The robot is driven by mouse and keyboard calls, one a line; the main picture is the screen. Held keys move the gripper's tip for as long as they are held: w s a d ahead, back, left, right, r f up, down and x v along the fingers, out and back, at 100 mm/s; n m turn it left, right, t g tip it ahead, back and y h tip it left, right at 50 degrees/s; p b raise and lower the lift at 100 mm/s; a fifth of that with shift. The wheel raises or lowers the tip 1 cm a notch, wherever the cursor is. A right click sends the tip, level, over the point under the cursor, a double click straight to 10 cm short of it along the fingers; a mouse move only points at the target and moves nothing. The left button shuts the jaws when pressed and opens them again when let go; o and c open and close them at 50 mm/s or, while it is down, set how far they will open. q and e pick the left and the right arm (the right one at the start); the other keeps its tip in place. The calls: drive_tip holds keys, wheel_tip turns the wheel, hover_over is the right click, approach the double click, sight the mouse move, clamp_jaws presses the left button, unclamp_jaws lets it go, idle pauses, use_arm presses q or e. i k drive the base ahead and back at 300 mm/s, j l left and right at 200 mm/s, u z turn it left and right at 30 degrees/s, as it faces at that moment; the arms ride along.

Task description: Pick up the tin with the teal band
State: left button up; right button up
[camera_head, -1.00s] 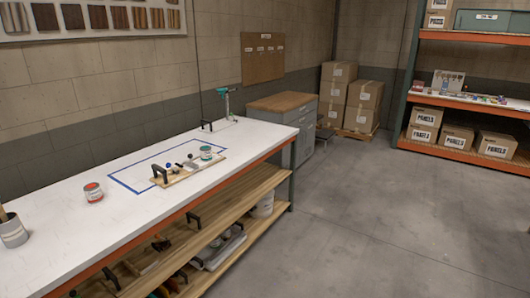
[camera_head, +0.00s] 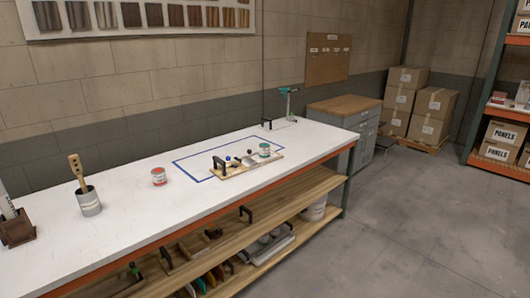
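A small tin with a teal band (camera_head: 265,150) stands upright at the right end of a wooden board (camera_head: 236,173) on the white workbench. The board lies across the front of a blue taped rectangle (camera_head: 205,179). A second tin with a red band (camera_head: 159,177) stands on the bench to the left, outside the tape. Neither of my grippers shows in the head view, so nothing is seen near the teal-banded tin.
The white bench top (camera_head: 120,216) is bare around the red-banded tin. A grey can with brushes (camera_head: 89,203) and a brown holder (camera_head: 17,231) stand at its left. Concrete floor (camera_head: 410,220) is clear at right.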

sight(264, 148)
drive_tip(key=i+u, duration=0.1)
drive_tip(key=u, duration=0.25)
drive_tip(key=i+l+u, duration=0.1)
drive_tip(key=u, duration=0.25)
drive_tip(key=i+l+u, duration=0.1)
drive_tip(key=u, duration=0.25)
drive_tip(key=i+l+u, duration=0.2)
drive_tip(key=l, duration=0.15)
drive_tip(key=i+l+u, duration=0.2)
drive_tip(key=l+u, duration=0.15)
drive_tip(key=l, duration=0.35)
drive_tip(key=i+l+u, duration=0.1)
drive_tip(key=l, duration=0.25)
drive_tip(key=i+l, duration=0.15)
drive_tip(key=l, duration=0.2)
drive_tip(key=i+l+u, duration=0.15)
drive_tip(key=l, duration=0.2)
drive_tip(key=i+l, duration=0.1)
drive_tip(key=l, duration=0.4)
drive_tip(key=i+l, duration=0.1)
drive_tip(key=l, duration=0.35)
drive_tip(key=i+l, duration=0.1)
drive_tip(key=l, duration=0.4)
drive_tip(key=i+l, duration=0.1)
drive_tip(key=l, duration=0.4)
